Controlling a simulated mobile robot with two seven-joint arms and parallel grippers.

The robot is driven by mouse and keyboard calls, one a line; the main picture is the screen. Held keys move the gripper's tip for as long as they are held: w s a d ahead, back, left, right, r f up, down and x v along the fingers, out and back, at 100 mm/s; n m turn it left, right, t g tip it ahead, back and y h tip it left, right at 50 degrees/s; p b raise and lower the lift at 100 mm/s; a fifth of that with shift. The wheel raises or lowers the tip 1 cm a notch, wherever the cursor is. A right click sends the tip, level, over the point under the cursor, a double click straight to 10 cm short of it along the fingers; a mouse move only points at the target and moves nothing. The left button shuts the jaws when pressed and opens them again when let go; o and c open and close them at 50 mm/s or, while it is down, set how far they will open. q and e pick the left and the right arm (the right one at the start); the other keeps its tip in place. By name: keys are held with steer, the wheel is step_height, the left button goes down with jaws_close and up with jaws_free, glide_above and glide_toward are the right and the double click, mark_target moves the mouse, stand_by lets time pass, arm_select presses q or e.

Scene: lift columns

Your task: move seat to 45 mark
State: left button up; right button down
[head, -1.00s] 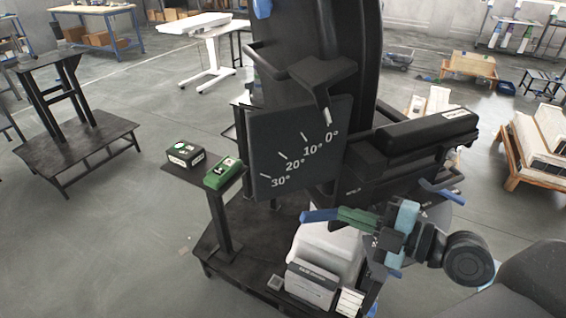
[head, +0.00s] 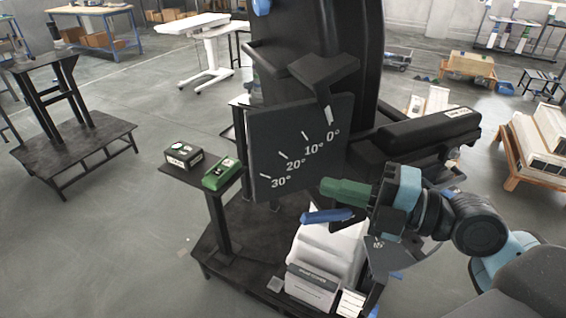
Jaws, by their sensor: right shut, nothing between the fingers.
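The seat, a black padded cushion (head: 425,130), juts to the right from the tall black backrest (head: 345,65). A dark dial plate (head: 265,135) beside it reads 0°, 10°, 20° and 30°; no 45 mark is readable. A black pointer arm (head: 325,70) has its pale tip by the 0°. A blue handle (head: 325,216) sticks out below the dial. My right gripper (head: 324,188) has green fingers, shut and empty, pointing left just above the blue handle; I cannot tell if they touch. A dark grey fan-shaped plate (head: 393,257) shows partly below this gripper. My left gripper is out of view.
A small stand at the left holds a black box (head: 183,156) and a green box (head: 222,172). A white housing (head: 318,255) sits on the dark base (head: 222,262) below the dial. A pallet with white panels (head: 540,140) stands right.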

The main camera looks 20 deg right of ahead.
mark_target(253, 149)
steer(key=w+a, duration=0.1)
steer(key=w, duration=0.1)
steer(key=w+a, duration=0.2)
steer(key=w, duration=0.1)
steer(key=w+a, duration=0.2)
steer(key=w, duration=0.1)
steer(key=shift+w+a, duration=0.25)
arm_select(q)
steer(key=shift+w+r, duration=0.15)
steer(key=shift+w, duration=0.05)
arm_select(e)
steer(key=shift+w, duration=0.2)
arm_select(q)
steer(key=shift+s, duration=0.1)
arm_select(e)
steer(key=shift+w+a, duration=0.2)
steer(key=shift+w, duration=0.05)
steer(key=x, duration=0.4)
steer(key=w+d+b+x, duration=0.1)
steer(key=x, duration=0.1)
steer(key=shift+f, duration=0.15)
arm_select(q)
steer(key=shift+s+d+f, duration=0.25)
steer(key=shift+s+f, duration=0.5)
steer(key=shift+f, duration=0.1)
arm_select(e)
steer(key=shift+r, duration=0.25)
